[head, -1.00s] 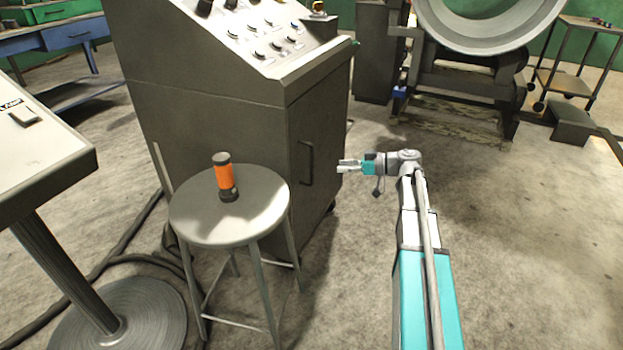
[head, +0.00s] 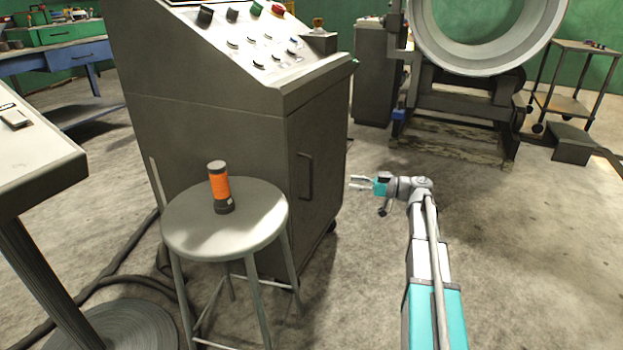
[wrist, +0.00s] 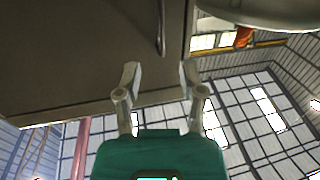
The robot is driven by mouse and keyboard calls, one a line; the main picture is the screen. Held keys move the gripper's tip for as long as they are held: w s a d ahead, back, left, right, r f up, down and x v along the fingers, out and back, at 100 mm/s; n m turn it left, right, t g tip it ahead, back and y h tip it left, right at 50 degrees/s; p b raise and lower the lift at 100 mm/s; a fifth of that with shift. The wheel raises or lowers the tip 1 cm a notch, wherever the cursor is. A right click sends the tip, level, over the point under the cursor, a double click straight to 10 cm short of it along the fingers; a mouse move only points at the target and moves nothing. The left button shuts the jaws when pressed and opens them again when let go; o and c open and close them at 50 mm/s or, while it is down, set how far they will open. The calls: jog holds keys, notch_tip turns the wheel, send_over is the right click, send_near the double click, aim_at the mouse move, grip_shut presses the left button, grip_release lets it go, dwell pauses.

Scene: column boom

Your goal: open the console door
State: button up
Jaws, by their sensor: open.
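The console (head: 210,140) is a dark grey cabinet with a sloped panel of knobs and buttons. Its door (head: 320,165) is on the right side and looks shut, with a dark vertical bar handle (head: 305,176). My gripper (head: 352,183) is open and empty, to the right of the handle and apart from it, fingers pointing left toward the door. In the wrist view the open fingers (wrist: 160,78) show below the door face (wrist: 85,55), with the handle (wrist: 161,28) ahead, between the lines of the two fingers.
A round metal stool (head: 180,232) with an orange and black cylinder (head: 220,190) stands in front of the console, left of the door. A pedestal desk (head: 35,165) is at the left. A large ring machine (head: 470,110) stands behind. Floor (head: 530,240) to the right is clear.

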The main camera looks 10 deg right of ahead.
send_over(311, 197)
jog(key=shift+w+d, duration=0.1)
jog(key=shift+w, duration=0.2)
dwell(0.5)
grip_shut()
dwell(0.4)
